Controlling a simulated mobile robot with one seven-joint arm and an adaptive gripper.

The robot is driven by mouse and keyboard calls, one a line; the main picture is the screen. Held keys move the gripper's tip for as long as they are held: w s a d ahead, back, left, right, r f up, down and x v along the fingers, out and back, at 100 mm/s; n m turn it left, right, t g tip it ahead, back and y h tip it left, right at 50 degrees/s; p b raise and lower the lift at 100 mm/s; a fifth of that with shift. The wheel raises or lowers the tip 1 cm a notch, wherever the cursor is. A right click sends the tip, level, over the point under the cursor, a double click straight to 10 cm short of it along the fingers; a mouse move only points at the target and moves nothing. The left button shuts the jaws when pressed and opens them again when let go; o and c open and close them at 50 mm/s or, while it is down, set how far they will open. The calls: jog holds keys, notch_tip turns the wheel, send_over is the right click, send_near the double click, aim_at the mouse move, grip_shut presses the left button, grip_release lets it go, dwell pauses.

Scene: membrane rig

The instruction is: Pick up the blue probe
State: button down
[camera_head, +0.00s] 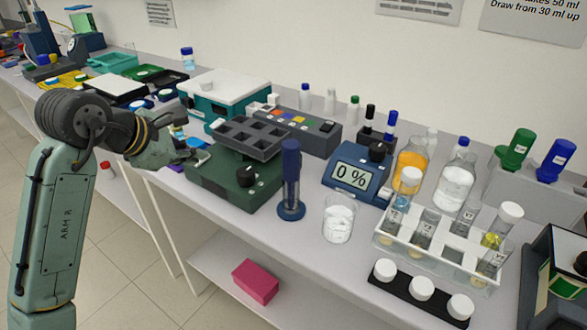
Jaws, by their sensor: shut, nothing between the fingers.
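No label marks the blue probe, and I cannot tell for sure which thing it is. A slim blue-capped piece (391,125) stands upright beside a black one (370,117) in a small dark holder behind the meter. A blue piece (556,161) sits tilted in a grey block at the right. My gripper (203,154) is shut and empty at the left, over the near edge of the bench beside the dark green device, apart from all three.
The dark green device (205,183) carries a grey multi-well block (249,138). The blue meter (356,172) reads 0 %. A glass beaker (338,218), a clear tube rack (440,265) and bottles crowd the right. A pink box (255,281) lies on the lower shelf.

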aim_at(292, 147)
jog(key=c, duration=2.3)
grip_release()
